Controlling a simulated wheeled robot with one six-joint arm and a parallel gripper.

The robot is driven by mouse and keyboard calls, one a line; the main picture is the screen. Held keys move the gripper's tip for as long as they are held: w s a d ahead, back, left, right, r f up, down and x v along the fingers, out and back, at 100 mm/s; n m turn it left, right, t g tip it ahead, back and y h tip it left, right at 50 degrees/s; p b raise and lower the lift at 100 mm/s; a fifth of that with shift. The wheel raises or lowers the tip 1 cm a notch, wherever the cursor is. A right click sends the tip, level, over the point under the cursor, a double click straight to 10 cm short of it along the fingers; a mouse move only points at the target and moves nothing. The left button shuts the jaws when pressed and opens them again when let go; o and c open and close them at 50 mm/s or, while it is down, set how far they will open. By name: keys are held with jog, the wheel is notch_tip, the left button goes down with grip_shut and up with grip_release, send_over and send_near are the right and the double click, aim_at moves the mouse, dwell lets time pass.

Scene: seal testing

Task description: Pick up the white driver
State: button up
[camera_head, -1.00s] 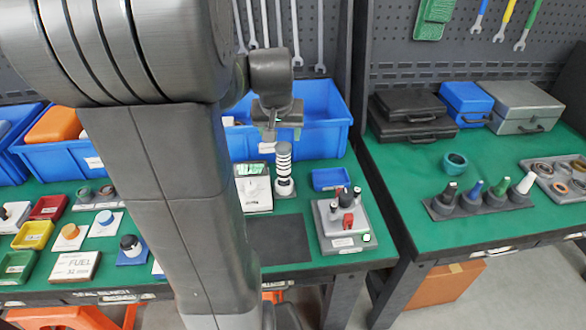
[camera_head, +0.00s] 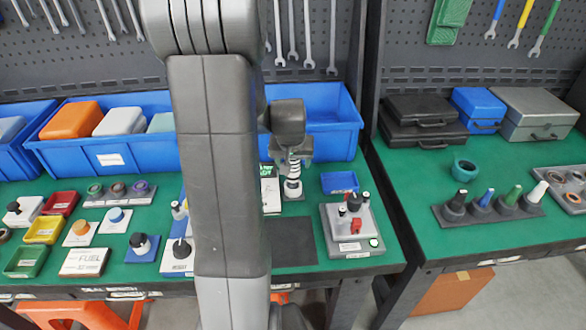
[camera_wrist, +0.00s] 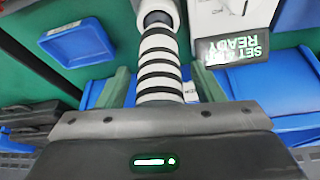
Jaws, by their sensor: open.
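A white-topped driver (camera_head: 535,193) stands upright at the right end of a dark rack (camera_head: 490,209) on the right bench. Black-, blue- and green-topped drivers stand to its left. My gripper (camera_head: 291,156) is far to its left, over the left bench, at a black-and-white striped column (camera_head: 293,174). In the wrist view my gripper (camera_wrist: 162,82) is open, with its green fingers on either side of the striped column (camera_wrist: 160,66). I cannot tell whether they touch it. The white driver is outside the wrist view.
A device (camera_head: 348,229) with knobs and a blue tray (camera_head: 340,182) stand right of the column. Blue bins (camera_head: 320,120) stand behind it. A gap separates the benches. Cases (camera_head: 535,112) and a teal ring (camera_head: 464,169) lie behind the rack.

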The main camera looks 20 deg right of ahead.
jog(key=shift+f, duration=0.15)
jog(key=c, duration=0.9)
jog(key=shift+c, duration=1.3)
jog(key=shift+w, duration=0.1)
